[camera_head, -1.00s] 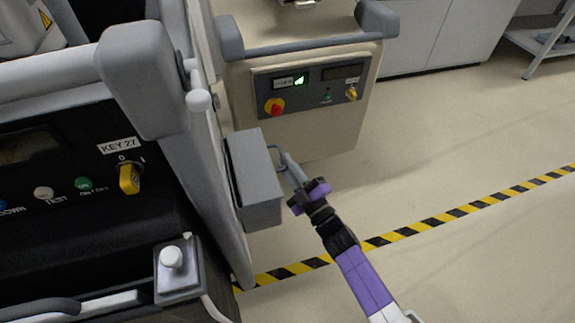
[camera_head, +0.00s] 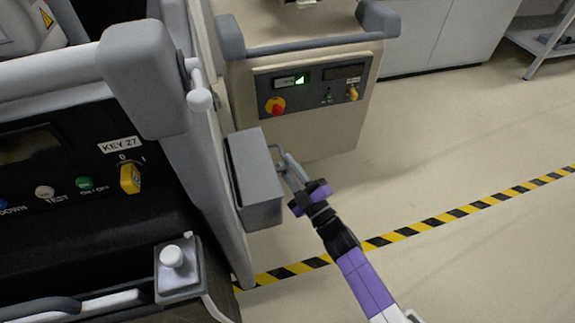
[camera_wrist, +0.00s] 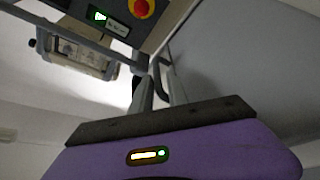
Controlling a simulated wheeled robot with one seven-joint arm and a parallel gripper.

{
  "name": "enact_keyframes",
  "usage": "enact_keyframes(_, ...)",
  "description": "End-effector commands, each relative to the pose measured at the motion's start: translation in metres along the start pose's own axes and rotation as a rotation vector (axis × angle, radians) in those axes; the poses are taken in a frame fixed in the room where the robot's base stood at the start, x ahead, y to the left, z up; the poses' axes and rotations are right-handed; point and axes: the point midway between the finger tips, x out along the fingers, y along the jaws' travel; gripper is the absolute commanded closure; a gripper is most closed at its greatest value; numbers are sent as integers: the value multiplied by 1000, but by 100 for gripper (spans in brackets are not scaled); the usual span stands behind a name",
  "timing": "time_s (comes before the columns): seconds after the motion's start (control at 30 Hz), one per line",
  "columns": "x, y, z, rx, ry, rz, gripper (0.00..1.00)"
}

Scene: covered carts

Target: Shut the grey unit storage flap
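The grey storage box (camera_head: 262,195) is mounted on the outer side of the near machine's panel in the head view. Its flap side faces right and looks roughly flush with the box, though any small gap is hidden. A thin grey loop handle (camera_head: 276,147) stands out from that side. My gripper (camera_head: 285,160) is at this handle, with its two fingers parted. In the wrist view my gripper (camera_wrist: 158,88) shows a gap between its fingers, with a dark handle bar at the tips. A broad grey surface (camera_wrist: 245,60) fills the right there.
A beige cart (camera_head: 315,125) with a red knob and a yellow key stands behind the box. The near machine (camera_head: 60,190), with its white rail, fills the left. Black-and-yellow tape (camera_head: 440,218) crosses the floor, which is clear at right.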

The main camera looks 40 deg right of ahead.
Motion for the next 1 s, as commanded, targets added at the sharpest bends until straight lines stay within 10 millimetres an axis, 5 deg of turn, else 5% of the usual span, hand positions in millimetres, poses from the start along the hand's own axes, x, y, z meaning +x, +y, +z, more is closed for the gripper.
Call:
enact_keyframes(0.5, -70, 0, 0, 0, -2, -2, 80)
enact_keyframes(1.0, -74, -1, 0, 0, -1, -2, 80)
